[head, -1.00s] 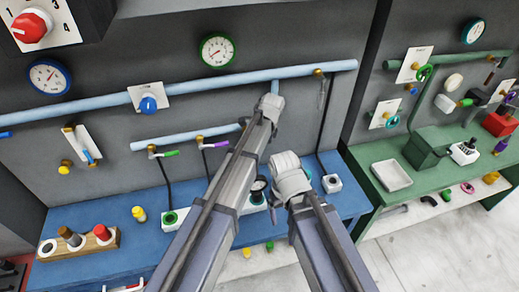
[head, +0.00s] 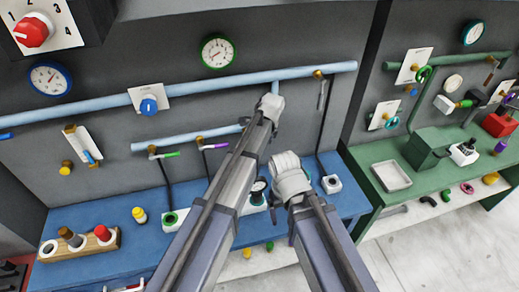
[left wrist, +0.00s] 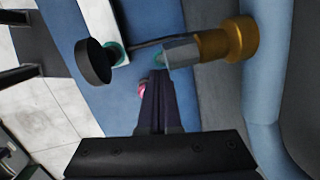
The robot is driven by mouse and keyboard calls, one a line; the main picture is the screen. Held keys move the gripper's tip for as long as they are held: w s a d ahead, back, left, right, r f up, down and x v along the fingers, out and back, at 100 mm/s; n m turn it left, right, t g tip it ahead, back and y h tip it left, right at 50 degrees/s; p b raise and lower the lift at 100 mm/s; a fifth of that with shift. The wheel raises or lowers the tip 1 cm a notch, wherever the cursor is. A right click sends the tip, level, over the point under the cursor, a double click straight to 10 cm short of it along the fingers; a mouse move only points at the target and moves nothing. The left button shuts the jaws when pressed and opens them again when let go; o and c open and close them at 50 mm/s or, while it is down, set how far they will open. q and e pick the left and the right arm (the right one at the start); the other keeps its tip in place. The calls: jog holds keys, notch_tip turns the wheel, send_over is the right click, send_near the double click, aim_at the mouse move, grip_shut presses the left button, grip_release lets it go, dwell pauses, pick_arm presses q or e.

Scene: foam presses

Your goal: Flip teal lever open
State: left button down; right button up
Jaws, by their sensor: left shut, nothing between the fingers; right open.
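In the left wrist view, my left gripper (left wrist: 158,95) is shut and empty. Its tips are just below a brass valve (left wrist: 225,42) with a grey stem on the blue pipe (left wrist: 262,85). A small teal patch (left wrist: 158,59) shows between the fingertips and the stem; I cannot tell whether it is the teal lever's handle or whether they touch. In the head view, my left arm hides its fingers and that part of the pipe. My right gripper (head: 287,165) is open and empty over the blue bench; its fingers are mostly hidden by the wrist.
A green lever (head: 168,154) and a purple lever (head: 215,146) sit on the lower pipe (head: 160,142). A grey-handled valve (head: 320,75) is at the right. Gauges and a blue knob (head: 149,106) are on the wall. A black round part (left wrist: 95,62) is near the left fingers.

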pick_arm(q)
jog(key=p+v, duration=0.6)
jog(key=v, duration=0.1)
jog(key=shift+r+p, duration=0.2)
jog(key=shift+p, duration=0.15)
jog(key=s+a+n+h, duration=0.2)
jog(key=s+a+n, duration=1.3)
jog(key=s, duration=0.4)
jog(key=s+d+f+m+b, duration=0.1)
jog(key=s+d+f+b, duration=0.2)
jog(key=d+f+b, duration=0.2)
jog(key=s+d+f+m+g+y+b, duration=0.1)
jog(key=s+d+f+b, duration=0.3)
jog(key=f+b, duration=0.7)
jog(key=shift+d+f+m, duration=0.15)
jog(key=shift+d+m, duration=0.15)
jog(key=shift+d, duration=0.65)
